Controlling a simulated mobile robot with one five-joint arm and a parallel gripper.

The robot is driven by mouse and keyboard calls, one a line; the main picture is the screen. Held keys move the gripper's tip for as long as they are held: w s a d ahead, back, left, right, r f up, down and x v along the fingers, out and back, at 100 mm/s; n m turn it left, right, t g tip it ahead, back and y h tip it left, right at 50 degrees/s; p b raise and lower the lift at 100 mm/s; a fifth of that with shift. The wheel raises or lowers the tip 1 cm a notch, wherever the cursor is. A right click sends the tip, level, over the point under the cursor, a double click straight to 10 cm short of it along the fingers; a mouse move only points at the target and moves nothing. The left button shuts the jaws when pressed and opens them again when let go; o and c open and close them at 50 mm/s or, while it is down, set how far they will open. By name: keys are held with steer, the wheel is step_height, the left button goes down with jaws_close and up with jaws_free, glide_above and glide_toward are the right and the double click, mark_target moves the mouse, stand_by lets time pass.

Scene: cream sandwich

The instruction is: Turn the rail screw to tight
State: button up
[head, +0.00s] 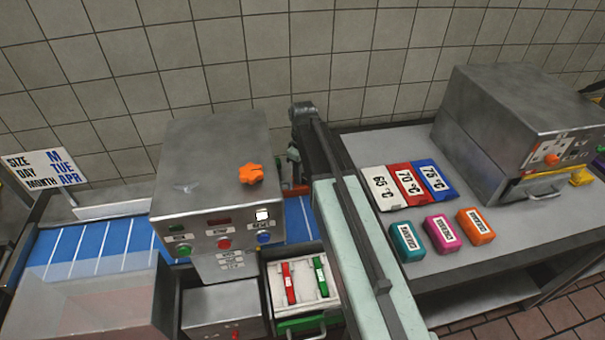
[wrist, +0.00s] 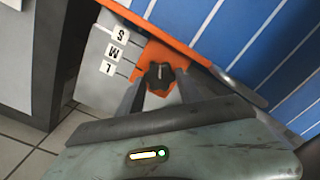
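The rail screw (wrist: 160,76) is a dark knob with a pale line on top, seen in the wrist view. It sits on an orange bracket (wrist: 150,55) joined to the orange guide rail (wrist: 195,52). A plate beside it carries the labels S, M and L (wrist: 114,53). My gripper (wrist: 162,82) has one finger on each side of the screw. The fingers look spread, with orange showing between them and the knob; contact is not clear. In the head view my arm hides the screw and gripper; a bit of orange rail (head: 294,190) shows.
The blue conveyor belt (head: 95,246) runs beneath a grey metal machine (head: 212,180) with an orange knob (head: 251,174) on top. A tray (head: 325,308) holds a red and a green piece. The right table (head: 375,150) carries temperature cards, coloured blocks and a metal oven (head: 520,120).

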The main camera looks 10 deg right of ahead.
steer(key=shift+c, duration=0.5)
steer(key=m, duration=0.5)
steer(key=shift+d+m, duration=0.1)
steer(key=shift+m, duration=0.2)
steer(key=m, duration=1.2)
steer(key=shift+d, duration=0.1)
steer(key=m, duration=0.5)
steer(key=shift+s+m, duration=0.1)
steer(key=shift+m, duration=0.3)
